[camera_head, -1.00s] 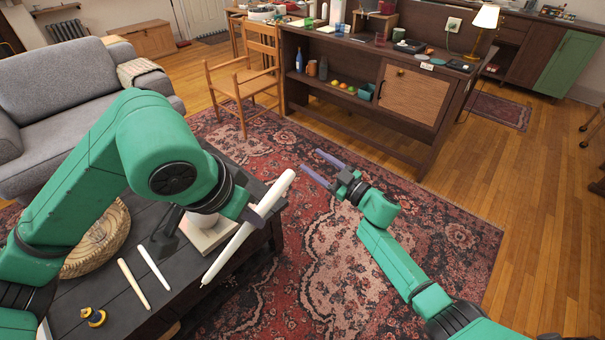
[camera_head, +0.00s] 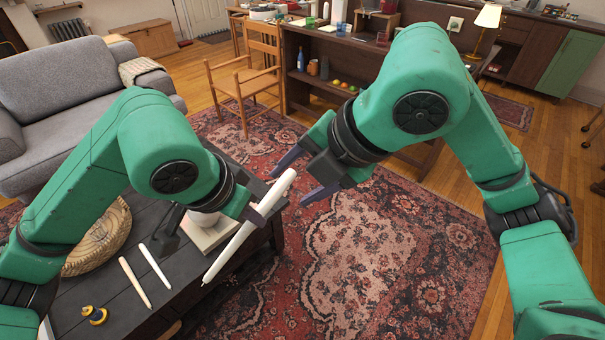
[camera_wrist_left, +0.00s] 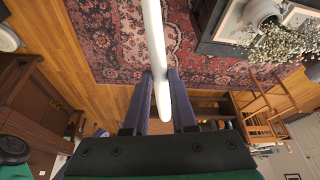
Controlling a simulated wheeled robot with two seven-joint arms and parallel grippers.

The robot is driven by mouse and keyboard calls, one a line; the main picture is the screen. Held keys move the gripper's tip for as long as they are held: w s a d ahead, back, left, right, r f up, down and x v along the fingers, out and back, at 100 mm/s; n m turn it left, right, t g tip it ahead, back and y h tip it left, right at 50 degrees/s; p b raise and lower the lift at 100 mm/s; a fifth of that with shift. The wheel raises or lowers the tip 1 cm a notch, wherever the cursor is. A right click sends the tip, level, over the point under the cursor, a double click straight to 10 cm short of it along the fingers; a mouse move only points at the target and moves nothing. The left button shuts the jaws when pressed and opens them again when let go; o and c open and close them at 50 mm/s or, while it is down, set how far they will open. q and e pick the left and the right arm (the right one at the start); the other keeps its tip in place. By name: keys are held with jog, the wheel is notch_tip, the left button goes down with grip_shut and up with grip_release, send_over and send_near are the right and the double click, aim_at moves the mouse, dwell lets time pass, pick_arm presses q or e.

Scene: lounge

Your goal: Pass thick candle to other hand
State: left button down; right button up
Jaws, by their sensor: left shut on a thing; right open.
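The thick candle (camera_head: 238,246) is long and white and is held slantwise above the rug beside the dark coffee table. My left gripper (camera_head: 262,207) is shut on it near its upper end in the head view. In the left wrist view the candle (camera_wrist_left: 154,40) runs between the two fingers of my left gripper (camera_wrist_left: 160,90). My right gripper (camera_head: 300,178) is open and empty. Its fingers point left toward the candle's upper end, and one finger is close to it. I cannot tell whether they touch.
Two thinner candles (camera_head: 154,266) (camera_head: 134,283) lie on the coffee table (camera_head: 85,300) with a woven basket (camera_head: 100,240) and a small yellow-and-black object (camera_head: 94,314). A grey sofa (camera_head: 60,95), a wooden chair (camera_head: 245,75) and a dark sideboard stand behind. The rug (camera_head: 390,260) is clear.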

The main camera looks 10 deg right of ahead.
aim_at(268, 203)
jog(key=x, duration=1)
jog(key=shift+w+a, duration=0.1)
grip_shut()
pick_arm(q)
jog(key=c, duration=0.6)
grip_release()
jog(key=shift+c, duration=0.2)
